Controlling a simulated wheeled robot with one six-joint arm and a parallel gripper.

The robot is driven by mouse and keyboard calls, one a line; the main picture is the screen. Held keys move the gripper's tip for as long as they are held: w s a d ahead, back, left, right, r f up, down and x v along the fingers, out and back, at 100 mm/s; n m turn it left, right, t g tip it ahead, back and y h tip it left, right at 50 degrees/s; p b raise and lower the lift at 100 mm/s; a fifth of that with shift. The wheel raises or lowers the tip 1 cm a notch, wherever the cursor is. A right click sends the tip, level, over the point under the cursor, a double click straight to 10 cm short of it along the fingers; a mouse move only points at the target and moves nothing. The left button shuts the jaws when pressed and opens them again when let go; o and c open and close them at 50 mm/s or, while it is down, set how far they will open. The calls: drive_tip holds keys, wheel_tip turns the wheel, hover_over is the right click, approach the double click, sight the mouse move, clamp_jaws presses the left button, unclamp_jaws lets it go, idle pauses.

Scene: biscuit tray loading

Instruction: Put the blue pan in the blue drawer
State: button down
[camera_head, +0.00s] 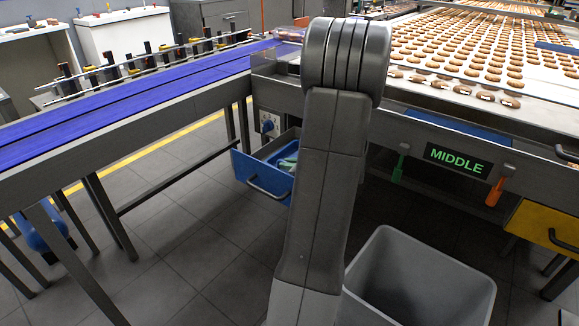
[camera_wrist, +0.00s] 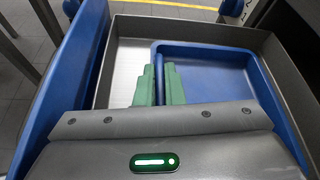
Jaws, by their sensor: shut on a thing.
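The blue drawer (camera_head: 253,178) stands pulled out under the bench, left of my arm in the head view. In the wrist view its blue front is on the left and its grey metal wall (camera_wrist: 210,30) runs along the top. The blue pan (camera_wrist: 215,78) is inside the drawer walls, toward the right, with bare metal floor on its left. My gripper (camera_wrist: 160,84) has green fingers shut on the pan's left edge, one on each side. In the head view my gripper (camera_head: 289,163) is at the drawer, partly behind my arm. I cannot tell whether the pan rests on the drawer floor.
A grey open bin (camera_head: 420,280) stands on the floor at the lower right. A yellow drawer (camera_head: 545,228) is at the far right, past the MIDDLE sign (camera_head: 457,160). A blue conveyor (camera_head: 130,100) runs along the left. Biscuits cover the belt (camera_head: 520,120) above.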

drive_tip(key=c, duration=1.5)
unclamp_jaws()
drive_tip(key=shift+c, duration=0.2)
drive_tip(key=shift+r, duration=0.1)
drive_tip(key=p+v, duration=0.2)
drive_tip(key=v, duration=1)
